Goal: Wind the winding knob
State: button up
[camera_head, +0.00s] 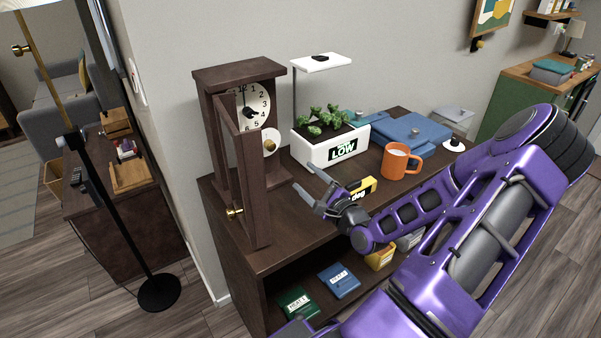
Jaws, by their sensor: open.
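A dark brown wooden clock (240,73) stands at the left end of the cabinet top. Its white dial (262,100) has black numerals, and a dark knob-like piece (250,113) shows near its middle; I cannot tell whether this is the winding knob. The clock's framed door (256,190) stands swung out toward me, with a small brass knob (235,212) low on it. A pendulum disc (270,145) shows below the dial. My gripper (304,177) is open and empty, right of the door and below the dial, apart from the clock, its fingers pointing left.
A white planter (316,152) with a lamp, an orange mug (399,164), blue folders (415,130) and a yellow-black item (362,188) sit on the cabinet top (288,228). Books (339,280) lie on the shelf below. A floor lamp (115,215) stands at left.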

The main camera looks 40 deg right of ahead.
jog(key=n, duration=2.6)
send_near(272, 148)
jog(key=w, duration=0.6)
jog(key=w+p, duration=0.1)
jog(key=w, duration=0.2)
jog(key=shift+w+d+f, duration=0.1)
jog(key=shift+w+d, duration=0.25)
jog(key=shift+w, duration=0.05)
jog(key=shift+c, duration=0.3)
grip_shut()
